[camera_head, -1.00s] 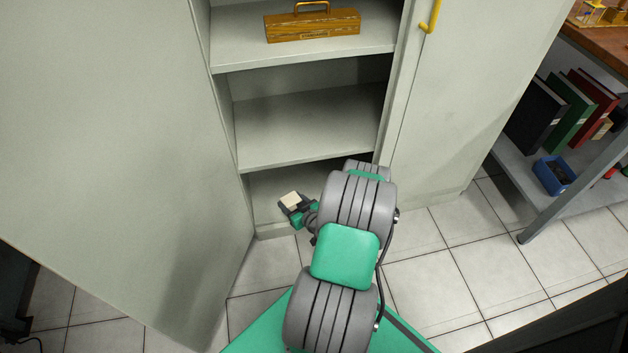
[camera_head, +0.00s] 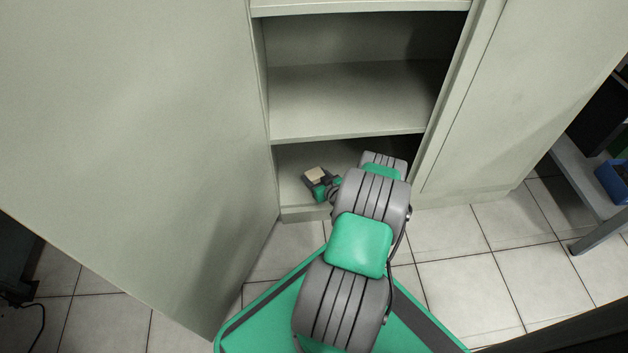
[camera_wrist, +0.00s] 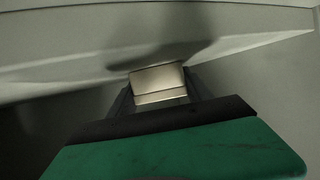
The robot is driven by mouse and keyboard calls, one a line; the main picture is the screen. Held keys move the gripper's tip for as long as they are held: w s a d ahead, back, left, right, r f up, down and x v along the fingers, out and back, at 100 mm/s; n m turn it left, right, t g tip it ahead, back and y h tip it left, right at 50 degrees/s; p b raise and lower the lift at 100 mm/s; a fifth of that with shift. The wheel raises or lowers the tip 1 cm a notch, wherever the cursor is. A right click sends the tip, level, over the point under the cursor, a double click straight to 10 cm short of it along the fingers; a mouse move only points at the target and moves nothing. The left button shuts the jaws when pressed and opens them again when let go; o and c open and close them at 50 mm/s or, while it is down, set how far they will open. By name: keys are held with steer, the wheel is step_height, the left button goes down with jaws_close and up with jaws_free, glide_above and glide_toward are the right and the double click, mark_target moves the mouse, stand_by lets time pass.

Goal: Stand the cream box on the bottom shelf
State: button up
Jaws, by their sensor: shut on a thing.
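The cream box (camera_head: 316,174) is small and sits between the fingers of my gripper (camera_head: 314,179), which is shut on it. It also shows in the wrist view (camera_wrist: 157,82), between the two dark fingers of my gripper (camera_wrist: 158,92). In the head view the box is over the left part of the bottom shelf (camera_head: 290,197) of the open cabinet. I cannot tell whether the box touches the shelf. My arm hides the right part of the bottom shelf.
The middle shelf (camera_head: 345,98) above is bare. The open cabinet door (camera_head: 130,130) stands close on the left and a closed door (camera_head: 520,90) is on the right. A blue bin (camera_head: 613,183) is on a rack at the far right.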

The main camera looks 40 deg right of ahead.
steer(key=o, duration=1.3)
steer(key=shift+s+r, duration=0.3)
steer(key=p+v, duration=0.5)
steer(key=v, duration=0.5)
steer(key=shift+s+r, duration=0.25)
steer(key=shift+s, duration=0.1)
steer(key=shift+s+a, duration=0.15)
steer(key=shift+s, duration=0.15)
